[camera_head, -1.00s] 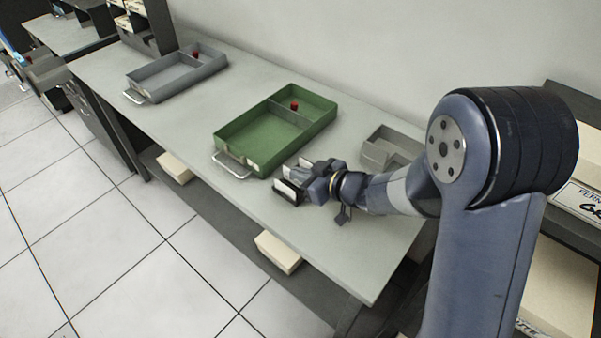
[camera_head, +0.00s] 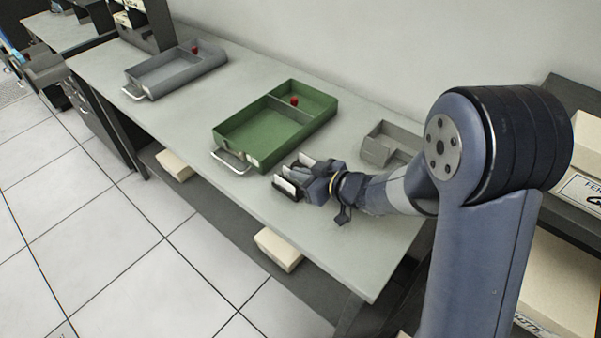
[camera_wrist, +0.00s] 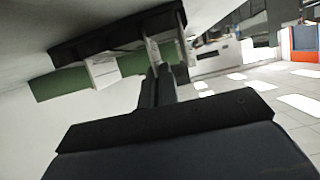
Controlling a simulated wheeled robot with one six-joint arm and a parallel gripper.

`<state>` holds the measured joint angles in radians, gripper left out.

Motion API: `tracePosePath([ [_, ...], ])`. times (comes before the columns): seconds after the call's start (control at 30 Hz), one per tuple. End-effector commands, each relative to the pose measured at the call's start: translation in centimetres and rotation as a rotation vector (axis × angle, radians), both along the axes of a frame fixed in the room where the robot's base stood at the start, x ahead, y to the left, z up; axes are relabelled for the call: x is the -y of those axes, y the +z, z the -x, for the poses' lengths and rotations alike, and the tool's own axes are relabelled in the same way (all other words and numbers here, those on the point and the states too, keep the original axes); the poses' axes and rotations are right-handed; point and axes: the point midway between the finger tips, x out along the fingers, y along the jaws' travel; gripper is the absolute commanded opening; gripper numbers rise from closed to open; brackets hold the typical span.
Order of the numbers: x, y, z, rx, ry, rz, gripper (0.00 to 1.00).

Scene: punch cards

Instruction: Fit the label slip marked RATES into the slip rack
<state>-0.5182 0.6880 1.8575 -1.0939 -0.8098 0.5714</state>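The slip rack (camera_head: 291,194) is a small black holder on the table, in front of the green tray. White slips stand at its near-left end (camera_head: 285,185) and far end (camera_head: 307,160). My gripper (camera_head: 297,178) is at the rack between them. In the wrist view the dark rack (camera_wrist: 115,38) is at the top, with a white slip (camera_wrist: 103,73) at its left. My fingers (camera_wrist: 156,82) look closed on a pale middle slip (camera_wrist: 152,50), which reaches up to the rack. No marking is readable, and the slip's lower edge is hidden in the rack.
A green tray (camera_head: 223,131) with a red knob (camera_head: 294,100) stands just behind the rack. A grey tray (camera_head: 137,82) is farther left. A grey open box (camera_head: 376,151) is behind my forearm. The table's front edge is close to the rack; the table (camera_head: 345,245) in front is clear.

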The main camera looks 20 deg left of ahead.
Motion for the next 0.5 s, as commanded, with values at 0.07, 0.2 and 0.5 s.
tracePosePath([
  [0.07,0.00,-0.05,0.00,0.000,0.000,0.000,0.00],
  [0.2,0.00,-0.02,0.00,0.000,0.000,0.000,0.00],
  [0.5,0.00,-0.01,0.00,0.001,0.000,0.000,0.23],
])
